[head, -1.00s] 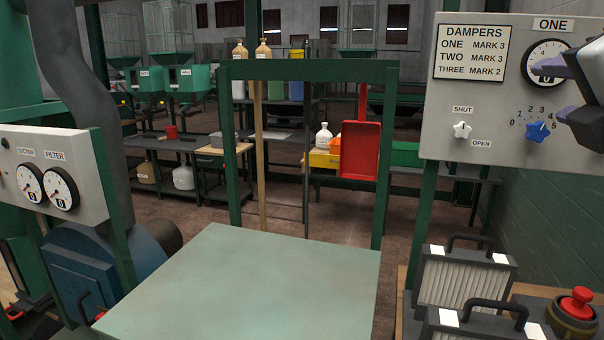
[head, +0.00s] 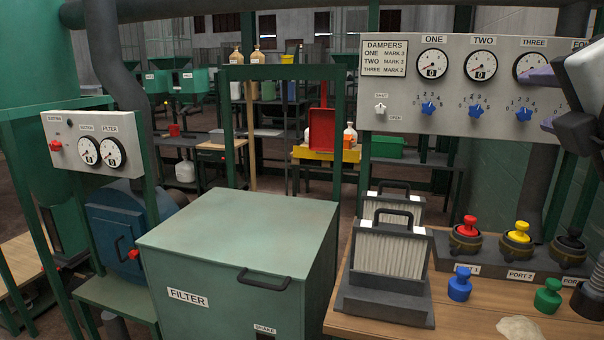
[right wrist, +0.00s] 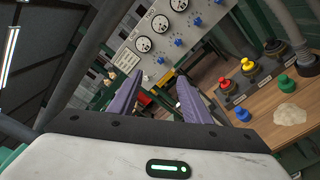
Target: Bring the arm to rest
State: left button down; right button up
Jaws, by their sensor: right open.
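My right gripper (head: 548,95) is at the right edge of the head view, in front of the damper panel (head: 440,115). Its purple fingers also show in the right wrist view (right wrist: 155,97), spread apart with nothing between them. The panel has gauges and blue knobs under the labels ONE, TWO and THREE; its right end is partly hidden by my gripper. My left gripper is in neither view.
A green filter box (head: 240,235) stands in front. At right a wooden bench (head: 470,320) holds pleated filters (head: 390,250), several coloured port caps (head: 459,285) and a pale lump (head: 520,328). A suction panel (head: 90,150) is at left.

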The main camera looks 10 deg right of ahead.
jog(key=w+d+f+m+g+y+b, duration=0.15)
jog(key=w+f, duration=0.35)
jog(key=f, duration=0.6)
jog(key=w+f+m+g+y+b, duration=0.1)
jog(key=w+f+m+y, duration=0.3)
jog(key=f, duration=0.6)
notch_tip(320, 180, down, 25)
jog(key=a+m+g+y+b, duration=0.2)
jog(key=m+b, duration=0.1)
jog(key=s+a+f+m+y, duration=0.1)
jog(key=s+a+f, duration=0.1)
jog(key=f, duration=0.4)
jog(key=s+a+f+m+y, duration=0.1)
jog(key=s+a+f, duration=0.1)
jog(key=f, duration=0.4)
pick_arm(q)
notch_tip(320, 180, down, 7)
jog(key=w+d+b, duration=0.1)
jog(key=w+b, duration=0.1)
jog(key=b, duration=0.1)
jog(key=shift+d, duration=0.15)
pick_arm(e)
jog(key=s+a+f+m+g+y, duration=0.1)
jog(key=s+a+f+m, duration=0.5)
jog(key=s+a+f, duration=0.9)
jog(key=a+f+g, duration=0.1)
jog(key=a+f, duration=0.2)
jog(key=f, duration=0.1)
jog(key=shift+s+m+g, duration=0.25)
jog(key=shift+m+g, duration=0.1)
